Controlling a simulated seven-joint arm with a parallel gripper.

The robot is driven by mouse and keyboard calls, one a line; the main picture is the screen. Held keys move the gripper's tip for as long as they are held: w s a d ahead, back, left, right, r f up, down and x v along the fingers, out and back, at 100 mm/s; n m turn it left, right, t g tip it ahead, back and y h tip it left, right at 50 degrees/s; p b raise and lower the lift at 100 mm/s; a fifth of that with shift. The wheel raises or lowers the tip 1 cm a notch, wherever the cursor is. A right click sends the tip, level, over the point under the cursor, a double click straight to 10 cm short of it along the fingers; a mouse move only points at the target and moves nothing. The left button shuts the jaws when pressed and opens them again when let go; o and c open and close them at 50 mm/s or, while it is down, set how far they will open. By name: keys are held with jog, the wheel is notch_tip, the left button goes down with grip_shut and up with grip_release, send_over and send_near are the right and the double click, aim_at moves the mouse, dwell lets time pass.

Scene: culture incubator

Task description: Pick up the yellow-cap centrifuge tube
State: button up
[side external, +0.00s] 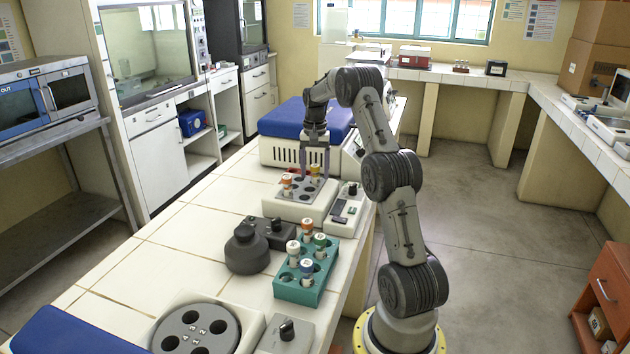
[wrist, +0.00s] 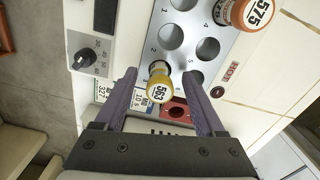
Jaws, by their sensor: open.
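The yellow-cap centrifuge tube (wrist: 159,88), marked 563 on its cap, stands in a hole of the metal heating block (wrist: 208,24). In the wrist view my gripper (wrist: 159,75) is open, with one dark finger on each side of the cap and a visible gap on both sides. In the side view my gripper (side external: 316,176) points down over the far part of the block, and the yellow-cap tube (side external: 315,171) shows between its fingers. An orange-cap tube (wrist: 254,12), marked 575, stands in the same block.
The block's device has a knob and panel (side external: 347,203) on its right. A teal rack (side external: 299,290) with several capped tubes stands nearer the camera. A dark grey mixer (side external: 246,252), a round rotor device (side external: 193,330) and a blue-lidded box (side external: 292,128) share the tiled bench.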

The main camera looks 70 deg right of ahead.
grip_shut()
jog(key=shift+r, duration=0.1)
